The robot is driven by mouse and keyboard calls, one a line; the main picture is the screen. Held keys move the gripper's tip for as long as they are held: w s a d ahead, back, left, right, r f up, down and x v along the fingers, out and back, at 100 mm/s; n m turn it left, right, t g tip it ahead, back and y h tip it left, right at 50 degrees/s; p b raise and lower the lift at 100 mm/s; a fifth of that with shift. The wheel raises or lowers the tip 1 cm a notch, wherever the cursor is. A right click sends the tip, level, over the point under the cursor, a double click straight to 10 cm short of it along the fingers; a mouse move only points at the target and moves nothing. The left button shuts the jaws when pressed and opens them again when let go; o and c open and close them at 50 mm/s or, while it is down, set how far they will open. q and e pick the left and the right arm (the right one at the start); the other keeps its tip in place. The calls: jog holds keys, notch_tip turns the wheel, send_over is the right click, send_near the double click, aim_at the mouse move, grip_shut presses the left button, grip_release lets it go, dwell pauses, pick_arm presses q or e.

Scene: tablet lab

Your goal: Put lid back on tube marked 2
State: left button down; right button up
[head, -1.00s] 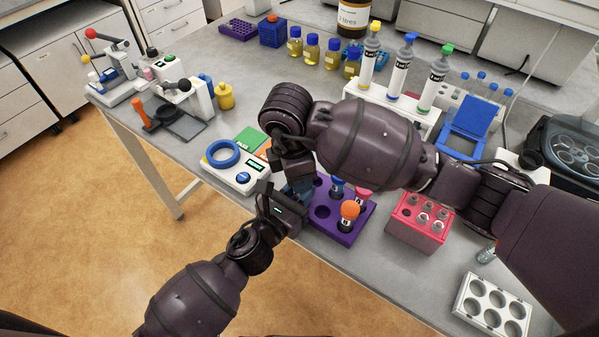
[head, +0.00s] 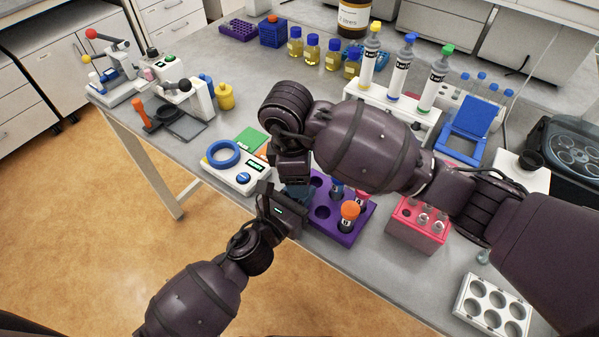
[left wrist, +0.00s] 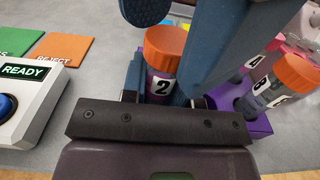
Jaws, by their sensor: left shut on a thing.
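The tube marked 2 (left wrist: 161,84) stands upright in the left wrist view, with an orange lid (left wrist: 166,47) at its top. I cannot tell whether the lid is seated or just resting there. My left gripper (left wrist: 163,98) is shut on the tube's body below the lid; in the head view this gripper (head: 291,200) is beside the purple rack (head: 334,233). My right gripper (head: 297,186) reaches down from above, and its blue-grey fingers (left wrist: 183,32) are around or beside the lid. Whether they grip it is unclear. The tube is hidden in the head view.
The purple rack holds tubes with orange (head: 349,210), blue (head: 337,186) and pink caps close to the right of my grippers. A white READY device (head: 228,170) stands to the left. A pink rack (head: 418,232) with tubes and a white holed tray (head: 492,304) are farther right.

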jog(key=shift+r, duration=2.25)
jog(key=shift+c, duration=0.3)
